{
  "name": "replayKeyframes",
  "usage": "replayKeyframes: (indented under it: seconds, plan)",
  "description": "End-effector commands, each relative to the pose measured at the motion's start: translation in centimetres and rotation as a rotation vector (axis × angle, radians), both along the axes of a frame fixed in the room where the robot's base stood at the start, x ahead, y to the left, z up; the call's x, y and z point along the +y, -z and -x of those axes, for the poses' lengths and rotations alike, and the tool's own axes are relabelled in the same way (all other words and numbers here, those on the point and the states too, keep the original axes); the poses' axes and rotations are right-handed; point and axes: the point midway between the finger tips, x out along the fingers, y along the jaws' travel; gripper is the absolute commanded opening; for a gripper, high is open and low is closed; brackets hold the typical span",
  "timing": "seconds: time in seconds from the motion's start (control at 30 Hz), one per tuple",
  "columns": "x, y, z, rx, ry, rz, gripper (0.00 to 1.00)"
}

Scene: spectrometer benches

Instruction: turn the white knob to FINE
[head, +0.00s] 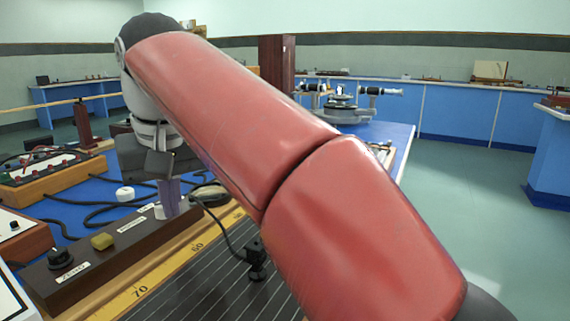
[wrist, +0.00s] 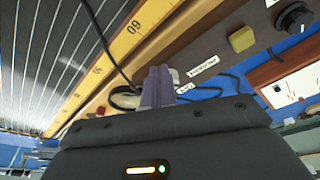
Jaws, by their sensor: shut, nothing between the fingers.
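The long dark brown control box (head: 110,258) carries a black knob (head: 60,258), a yellow knob (head: 102,241) and small white labels. My gripper (head: 168,208) points down at the box's far end, its purplish fingers together and empty. A white knob (head: 159,211) shows partly beside the fingertips, mostly hidden. In the wrist view the shut fingers (wrist: 157,82) stand in front of a white piece (wrist: 174,76) that appears to be this knob. I cannot tell whether they touch it or where it points. The small label near it is too blurred to read.
A yellow scale rail (head: 150,285) and a dark striped panel (head: 215,290) run along the box's near side. A black cable loops beside the gripper. A separate white round piece (head: 125,193) and a wooden switch box (head: 50,175) are on the blue bench.

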Motion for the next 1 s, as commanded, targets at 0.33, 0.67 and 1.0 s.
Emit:
replayKeyframes:
  seconds: [0.33, 0.67, 1.0]
  plan:
    - [0.5, -0.2, 0.5, 0.002, -0.001, -0.001, 0.00]
    - [0.9, -0.2, 0.7, 0.001, -0.001, 0.000, 0.00]
    - [1.4, -0.1, 0.9, 0.001, -0.001, 0.000, 0.00]
